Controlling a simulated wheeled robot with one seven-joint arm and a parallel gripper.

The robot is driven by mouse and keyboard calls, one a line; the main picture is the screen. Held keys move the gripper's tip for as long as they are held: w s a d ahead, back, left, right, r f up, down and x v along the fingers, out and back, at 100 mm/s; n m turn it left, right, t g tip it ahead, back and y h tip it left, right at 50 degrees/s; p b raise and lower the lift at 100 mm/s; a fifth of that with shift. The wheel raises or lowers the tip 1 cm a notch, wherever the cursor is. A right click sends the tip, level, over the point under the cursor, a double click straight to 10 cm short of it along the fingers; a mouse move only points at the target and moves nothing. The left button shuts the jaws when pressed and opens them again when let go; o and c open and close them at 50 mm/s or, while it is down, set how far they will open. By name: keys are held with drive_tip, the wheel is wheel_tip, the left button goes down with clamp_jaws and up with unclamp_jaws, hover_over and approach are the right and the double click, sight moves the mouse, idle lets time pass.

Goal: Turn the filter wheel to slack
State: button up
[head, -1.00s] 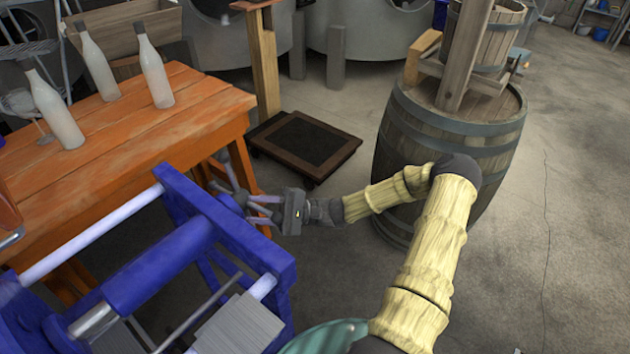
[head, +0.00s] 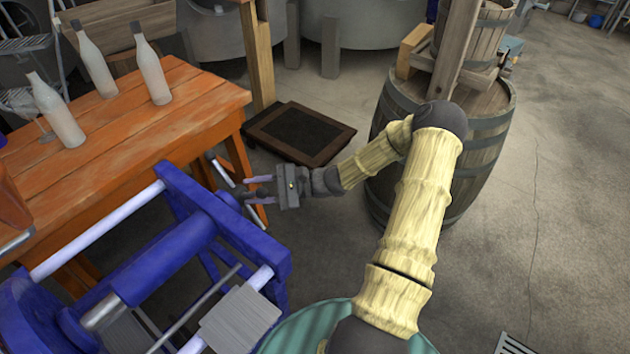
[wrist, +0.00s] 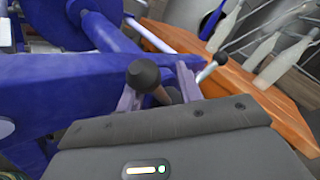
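The filter wheel (head: 222,176) is a small hub with thin pale spokes at the right end of the blue press frame (head: 240,235). My gripper (head: 257,190) is at the wheel from the right, its two pale purple fingers pointing left at the spokes. In the wrist view, a dark ball knob (wrist: 143,74) on a brownish spoke shows between my gripper's fingers (wrist: 158,92), which stand apart with gaps beside it. A second spoke with a dark knob (wrist: 221,58) lies beyond the right finger. The hub is largely hidden in both views.
An orange table (head: 190,110) with several pale bottles (head: 152,72) stands behind the press. A wooden barrel (head: 485,150) stands right, close to my arm. A low dark platform (head: 300,133) lies on the floor behind my gripper. Bare floor is free at the right.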

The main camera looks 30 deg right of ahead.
drive_tip(key=b+v, duration=0.2)
drive_tip(key=v, duration=1.3)
drive_tip(key=shift+s+d, duration=0.1)
drive_tip(key=shift+d, duration=0.05)
drive_tip(key=shift+c, duration=0.3)
